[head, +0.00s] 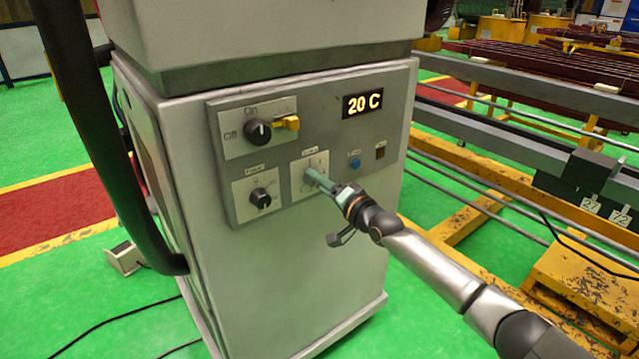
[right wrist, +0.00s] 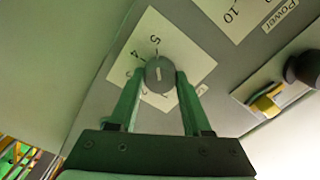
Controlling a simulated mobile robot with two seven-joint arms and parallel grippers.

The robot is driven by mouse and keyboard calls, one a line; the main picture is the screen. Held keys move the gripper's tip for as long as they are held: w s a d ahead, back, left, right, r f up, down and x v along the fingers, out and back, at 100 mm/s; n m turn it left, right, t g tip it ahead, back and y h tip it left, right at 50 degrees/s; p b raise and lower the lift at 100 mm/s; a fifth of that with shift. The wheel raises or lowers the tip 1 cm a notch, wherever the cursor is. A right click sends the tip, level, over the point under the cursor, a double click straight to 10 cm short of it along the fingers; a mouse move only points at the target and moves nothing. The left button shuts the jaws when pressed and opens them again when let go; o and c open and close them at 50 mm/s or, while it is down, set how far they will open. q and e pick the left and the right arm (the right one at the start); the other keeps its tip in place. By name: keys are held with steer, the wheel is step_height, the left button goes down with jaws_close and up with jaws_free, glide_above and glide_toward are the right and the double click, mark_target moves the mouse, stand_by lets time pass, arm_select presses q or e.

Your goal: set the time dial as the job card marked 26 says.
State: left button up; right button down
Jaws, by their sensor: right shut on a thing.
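The time dial (right wrist: 160,75) is a round grey knob with a pale line on its face, on a white scale plate (right wrist: 146,42). In the right wrist view 5 and 4 can be read on the scale; other marks are partly hidden, and I cannot tell which mark the line points at. My right gripper (head: 313,176) is shut on the dial, one finger on each side, also in the right wrist view (right wrist: 160,84). In the head view the fingers hide most of the dial. My left gripper is not in view. No card marked 26 shows.
The grey cabinet's panel (head: 330,118) also holds a power dial (head: 262,198), an on/off switch (head: 258,131) with a yellow piece, a blue button (head: 354,163) and a display (head: 362,104) reading 20 C. A thick black tube (head: 95,120) stands left. Yellow-framed racks fill the right.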

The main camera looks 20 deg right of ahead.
steer(key=shift+c, duration=2.4)
jaws_free()
steer(key=shift+o, duration=0.7)
steer(key=p+v, duration=0.2)
steer(key=v, duration=1)
steer(key=shift+s, duration=0.25)
